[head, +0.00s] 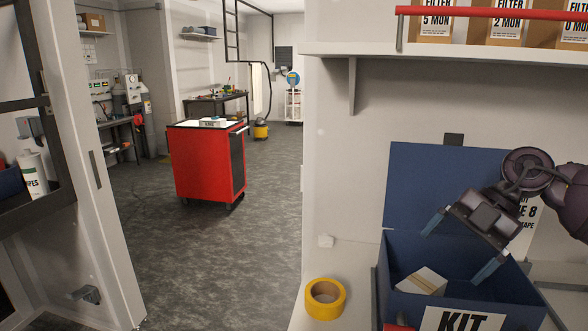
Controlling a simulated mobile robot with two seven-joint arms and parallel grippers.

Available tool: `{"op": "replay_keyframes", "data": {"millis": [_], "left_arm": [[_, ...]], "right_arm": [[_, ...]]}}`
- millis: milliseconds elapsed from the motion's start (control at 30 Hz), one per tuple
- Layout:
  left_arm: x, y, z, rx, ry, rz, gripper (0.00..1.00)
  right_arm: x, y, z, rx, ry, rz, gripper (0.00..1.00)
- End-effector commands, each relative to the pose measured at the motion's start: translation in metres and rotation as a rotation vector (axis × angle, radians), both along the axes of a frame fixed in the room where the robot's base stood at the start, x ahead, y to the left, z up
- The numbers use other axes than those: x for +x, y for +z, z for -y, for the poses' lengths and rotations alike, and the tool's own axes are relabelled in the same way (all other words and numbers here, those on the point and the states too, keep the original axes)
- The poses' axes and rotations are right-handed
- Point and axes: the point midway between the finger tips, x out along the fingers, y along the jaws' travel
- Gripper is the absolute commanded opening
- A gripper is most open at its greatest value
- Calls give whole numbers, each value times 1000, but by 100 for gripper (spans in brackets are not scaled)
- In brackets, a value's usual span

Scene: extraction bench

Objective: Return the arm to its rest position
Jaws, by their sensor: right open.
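My right gripper (462,248) comes in from the right, over the blue kit box (399,243) on the bench. Its two blue-tipped fingers are spread apart with nothing between them. The box lid is up and leans at the back. A pale box-shaped item (421,281) lies inside the kit box, below and left of the fingers. Part of the box interior is hidden by the gripper and the front wall. My left gripper is out of view.
A yellow tape roll (325,299) lies on the bench left of the kit box. A shelf (440,48) with a red rail and filter boxes hangs above. A red cart (200,163) stands on open floor beyond. A door frame (95,170) is at left.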

Motion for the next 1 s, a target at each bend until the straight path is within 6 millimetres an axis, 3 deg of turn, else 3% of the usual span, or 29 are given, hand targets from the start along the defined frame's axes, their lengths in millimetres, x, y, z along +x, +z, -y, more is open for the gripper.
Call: {"op": "replay_keyframes", "data": {"millis": [133,300,500,633,767,1000], "left_arm": [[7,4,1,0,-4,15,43],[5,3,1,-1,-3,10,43],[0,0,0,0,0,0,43],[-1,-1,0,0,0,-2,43],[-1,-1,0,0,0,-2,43],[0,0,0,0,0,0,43]], "right_arm": [[-6,-17,-49,258,23,56,96],[-11,-21,-99,591,-37,143,96],[-10,-16,-127,921,-245,246,96],[-5,-16,-128,1076,-448,303,96],[0,-24,-116,1172,-694,348,96],[1,-66,-72,1167,-1211,374,96]]}}
